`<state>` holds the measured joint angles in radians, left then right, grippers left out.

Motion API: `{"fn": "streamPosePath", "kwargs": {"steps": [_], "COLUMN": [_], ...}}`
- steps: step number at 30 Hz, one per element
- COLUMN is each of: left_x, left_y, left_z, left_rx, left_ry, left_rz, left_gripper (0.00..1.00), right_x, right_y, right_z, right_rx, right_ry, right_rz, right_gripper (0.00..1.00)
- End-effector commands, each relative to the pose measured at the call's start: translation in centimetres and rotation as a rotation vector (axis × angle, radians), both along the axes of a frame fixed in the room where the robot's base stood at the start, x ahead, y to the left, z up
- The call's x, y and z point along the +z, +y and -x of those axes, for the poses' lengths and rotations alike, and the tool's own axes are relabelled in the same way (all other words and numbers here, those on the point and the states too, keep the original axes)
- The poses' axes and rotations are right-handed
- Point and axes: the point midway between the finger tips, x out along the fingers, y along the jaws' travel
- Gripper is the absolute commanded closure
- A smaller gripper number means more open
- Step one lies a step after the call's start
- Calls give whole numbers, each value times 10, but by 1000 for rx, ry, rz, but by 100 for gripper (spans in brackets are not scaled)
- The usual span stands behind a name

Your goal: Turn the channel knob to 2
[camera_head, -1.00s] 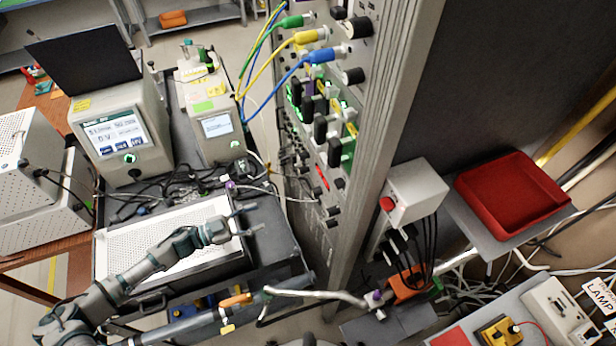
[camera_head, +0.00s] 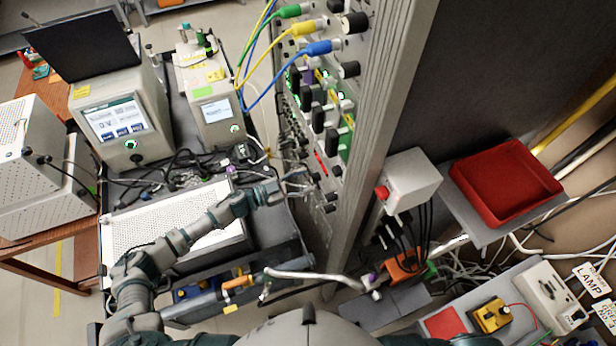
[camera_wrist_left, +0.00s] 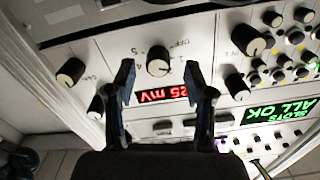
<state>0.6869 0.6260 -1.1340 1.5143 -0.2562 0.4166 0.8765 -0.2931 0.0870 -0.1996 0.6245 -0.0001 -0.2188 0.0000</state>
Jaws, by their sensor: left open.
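My left gripper (camera_head: 298,184) reaches from the left to the lower front of the tall instrument rack (camera_head: 338,215). In the left wrist view the gripper (camera_wrist_left: 160,75) is open, with one finger on each side of a black knob (camera_wrist_left: 157,62) that has a white pointer line and small marks around it. The fingers do not visibly touch the knob. A red display (camera_wrist_left: 161,94) reading "25 mV" sits close by the knob. The print is upside down and too small to tell which knob is labelled channel. My right gripper is not in view.
Other black knobs (camera_wrist_left: 70,72) and (camera_wrist_left: 237,86) flank this one. A green "ALL OK" display (camera_wrist_left: 283,112) is at the right. Coloured cables (camera_head: 262,75) hang left of the rack. A perforated white box (camera_head: 165,225) lies below my left arm.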

Motion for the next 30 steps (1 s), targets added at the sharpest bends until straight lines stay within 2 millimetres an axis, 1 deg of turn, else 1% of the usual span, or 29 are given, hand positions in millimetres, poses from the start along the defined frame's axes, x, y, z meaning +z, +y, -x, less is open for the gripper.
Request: {"fn": "streamPosePath", "kwargs": {"steps": [1, 6, 9, 14, 15, 17, 18, 20, 21, 30], "left_x": [1, 0, 0, 0, 0, 0, 0, 0, 0, -1], "left_y": [-6, -15, -16, -16, -15, -15, -15, -15, -15, -15], "left_z": [-2, -6, -7, -7, -7, -7, -7, -7, -7, -6], "left_rx": [0, 0, 0, 0, 0, 0, 0, 0, 0, 0], "left_ry": [0, 0, 0, 0, 0, 0, 0, 0, 0, -23], "left_rz": [1, -1, -1, -1, -1, -1, -1, -1, -1, -11], "left_gripper": [46, 46, 46, 46, 56, 71, 81, 96, 100, 100], "right_x": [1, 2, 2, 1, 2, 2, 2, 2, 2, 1], "right_y": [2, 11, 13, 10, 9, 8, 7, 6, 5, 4], "right_z": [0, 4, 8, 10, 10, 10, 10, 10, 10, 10], "right_rx": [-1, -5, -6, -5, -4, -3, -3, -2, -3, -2], "right_ry": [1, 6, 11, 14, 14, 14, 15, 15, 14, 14], "right_rz": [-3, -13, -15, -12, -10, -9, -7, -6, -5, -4], "right_gripper": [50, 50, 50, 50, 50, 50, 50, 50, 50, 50]}}
